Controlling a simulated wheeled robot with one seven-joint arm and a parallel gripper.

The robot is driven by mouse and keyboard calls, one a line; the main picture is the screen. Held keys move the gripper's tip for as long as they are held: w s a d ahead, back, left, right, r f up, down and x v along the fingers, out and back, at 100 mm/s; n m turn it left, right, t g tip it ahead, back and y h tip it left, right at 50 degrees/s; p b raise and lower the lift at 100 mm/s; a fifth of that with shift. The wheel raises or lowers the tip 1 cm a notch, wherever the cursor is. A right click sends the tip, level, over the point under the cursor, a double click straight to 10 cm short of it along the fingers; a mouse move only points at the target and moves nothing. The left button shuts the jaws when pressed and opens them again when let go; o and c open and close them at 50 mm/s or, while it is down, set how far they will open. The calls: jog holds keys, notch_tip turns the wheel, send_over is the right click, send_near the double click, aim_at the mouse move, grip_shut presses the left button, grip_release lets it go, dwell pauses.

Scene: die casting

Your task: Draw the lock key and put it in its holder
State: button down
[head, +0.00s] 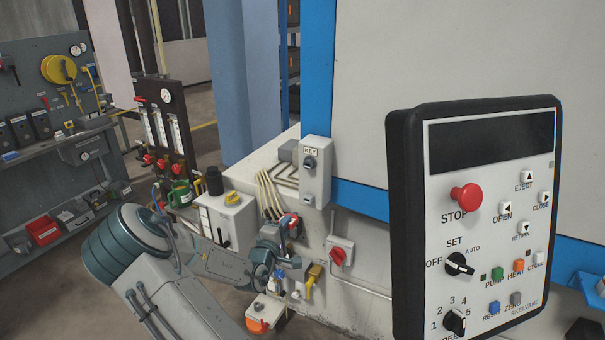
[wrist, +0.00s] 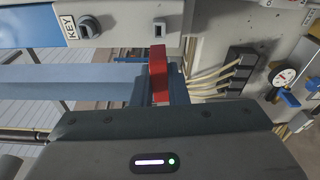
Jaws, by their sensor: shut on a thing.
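My gripper (wrist: 159,88) is shut on a red piece (wrist: 158,70), which looks like the lock key, in the wrist view. The red piece stands up between the two fingers, and its far end is close to the lower edge of the grey KEY box (wrist: 121,48). I cannot tell whether it touches the box. In the head view my gripper (head: 290,226) is below the KEY box (head: 318,172). The box has a dark round lock (head: 310,162) near its label and a small dark slot (head: 308,198) lower down. I cannot tell for certain which part is the holder.
A control panel (head: 475,220) stands close at the right. A red rotary switch (head: 338,256) is on the machine wall right of my gripper. Pale hoses (head: 268,194) run left of the KEY box. A flowmeter stand (head: 163,128) and a tool board (head: 60,95) are farther left.

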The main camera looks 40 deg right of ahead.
aim_at(295, 214)
dwell(0.3)
jog(key=shift+w+d+f+m+b, duration=0.1)
jog(key=shift+w+d+b, duration=0.15)
jog(key=shift+d, duration=0.25)
jog(key=shift+w+d+r+m+b, duration=0.15)
jog(key=shift+d+b, duration=0.15)
jog(key=shift+d, duration=0.2)
jog(key=shift+w+d+f+m+b, duration=0.15)
jog(key=shift+w+d+b, duration=0.1)
jog(key=shift+d, duration=0.25)
jog(key=shift+b+x, duration=0.5)
jog(key=shift+x, duration=0.7)
jog(key=shift+s+d, duration=0.1)
jog(key=shift+b+x, duration=0.85)
jog(key=shift+x, duration=0.75)
jog(key=c, duration=1.3)
grip_release()
jog(key=shift+s+d, duration=0.15)
jog(key=shift+c, duration=0.2)
jog(key=b+v, duration=0.1)
jog(key=v, duration=1.3)
jog(key=shift+d+b, duration=0.1)
jog(key=shift+b, duration=0.2)
